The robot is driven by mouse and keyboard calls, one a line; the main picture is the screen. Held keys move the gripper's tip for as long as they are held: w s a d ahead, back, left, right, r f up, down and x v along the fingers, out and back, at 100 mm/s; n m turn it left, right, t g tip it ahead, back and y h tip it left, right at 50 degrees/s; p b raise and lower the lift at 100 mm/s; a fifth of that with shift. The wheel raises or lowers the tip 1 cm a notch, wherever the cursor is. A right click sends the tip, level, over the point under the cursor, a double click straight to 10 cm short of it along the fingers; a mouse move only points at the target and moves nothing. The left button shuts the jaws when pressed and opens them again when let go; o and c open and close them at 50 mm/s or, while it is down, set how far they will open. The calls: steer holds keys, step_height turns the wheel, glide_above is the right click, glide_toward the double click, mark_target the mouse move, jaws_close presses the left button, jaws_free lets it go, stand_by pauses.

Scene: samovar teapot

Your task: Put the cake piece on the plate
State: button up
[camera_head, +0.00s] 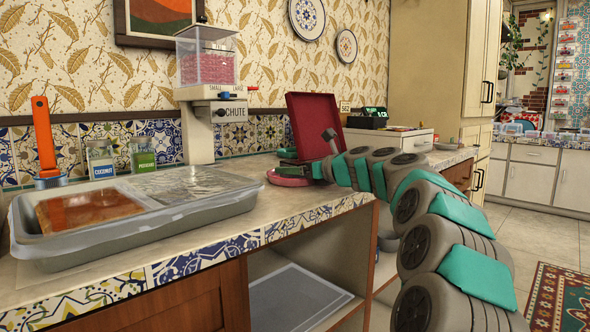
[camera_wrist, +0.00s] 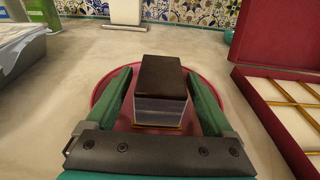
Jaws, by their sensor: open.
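The cake piece (camera_wrist: 161,85) is a small block with a dark brown top and pale lower layers. In the wrist view it sits upright on the round pink-red plate (camera_wrist: 103,98), near its middle. My gripper (camera_wrist: 159,74) is open, with one green finger on each side of the cake piece. A gap shows at the left finger; the right finger is very close, and I cannot tell whether it touches. In the head view the plate (camera_head: 287,180) lies on the counter under my gripper (camera_head: 290,164), and the cake piece cannot be made out there.
An open red box (camera_wrist: 285,95) with gold dividers stands just right of the plate; it also shows in the head view (camera_head: 312,118). A grey tray (camera_head: 130,222) holds a brown slab at left. The dispenser (camera_head: 199,120) stands behind. Bare counter lies in front of the plate.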

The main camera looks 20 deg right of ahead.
steer(key=shift+r, duration=0.1)
steer(key=shift+s+d+r, duration=0.1)
steer(key=shift+s, duration=0.2)
steer(key=p+v, duration=0.1)
steer(key=v, duration=1)
steer(key=shift+s, duration=0.2)
